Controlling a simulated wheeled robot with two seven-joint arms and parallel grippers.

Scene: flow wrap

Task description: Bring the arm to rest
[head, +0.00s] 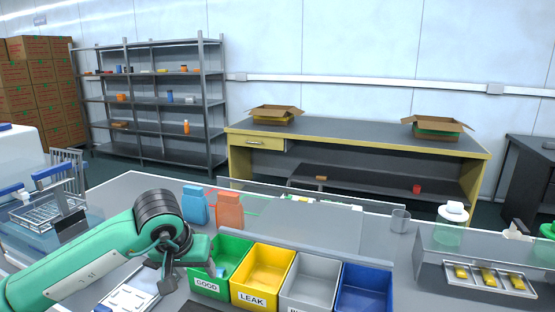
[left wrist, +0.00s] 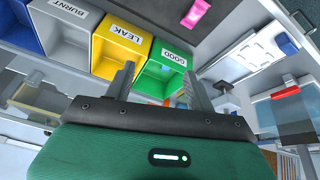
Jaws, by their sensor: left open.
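My left arm (head: 95,262) is green with a dark wrist joint and reaches in from the left in the head view. My left gripper (head: 162,281) hangs just left of the green GOOD bin (head: 234,247), above the table. In the left wrist view its two grey fingers (left wrist: 160,88) stand apart with nothing between them. They show over the front of the GOOD bin (left wrist: 162,82) and near the yellow LEAK bin (left wrist: 122,42). My right gripper is in neither view.
Grey (head: 310,278) and blue (head: 364,289) bins continue the row to the right. Blue (head: 194,206) and orange (head: 229,211) pouch-like items stand behind the arm. A white panel (head: 130,298) lies below it. A pink item (left wrist: 195,12) shows in the wrist view.

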